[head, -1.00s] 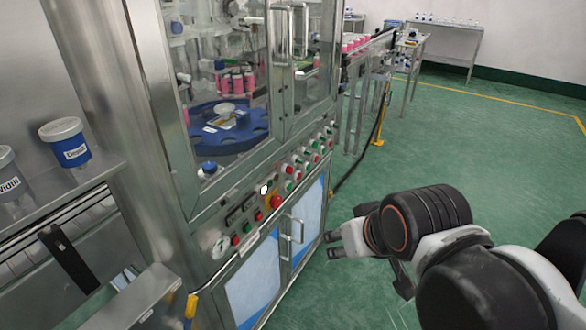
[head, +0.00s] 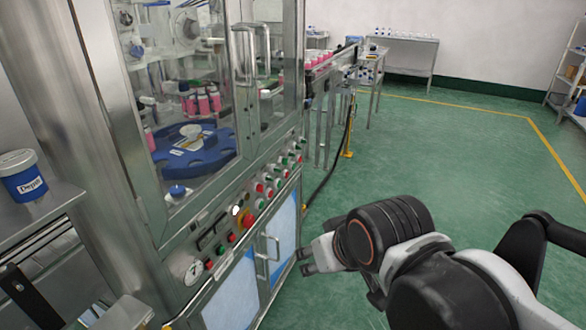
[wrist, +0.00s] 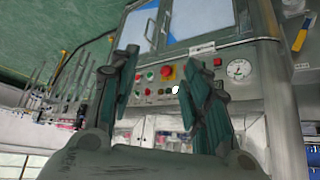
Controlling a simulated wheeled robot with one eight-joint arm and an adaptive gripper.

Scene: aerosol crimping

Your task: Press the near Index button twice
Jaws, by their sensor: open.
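The control panel (head: 232,222) runs along the machine's front, with rows of red and green buttons, a red emergency knob (head: 248,221) on a yellow base, a white round button or lamp (head: 236,210) and a gauge. I cannot read the labels, so I cannot tell which button is the near Index one. My gripper (head: 305,262) is open and empty, in front of the panel's lower right, apart from it. In the wrist view, my gripper (wrist: 160,60) has its fingers spread, with the red knob (wrist: 167,72) between them and the panel upside down beyond.
Glass doors above the panel enclose a blue turntable (head: 210,150) with pink cans. Cabinet doors with handles (head: 262,262) are below. A shelf at left holds a blue-labelled tub (head: 24,182). A conveyor (head: 335,65) stands behind. The green floor at right is clear.

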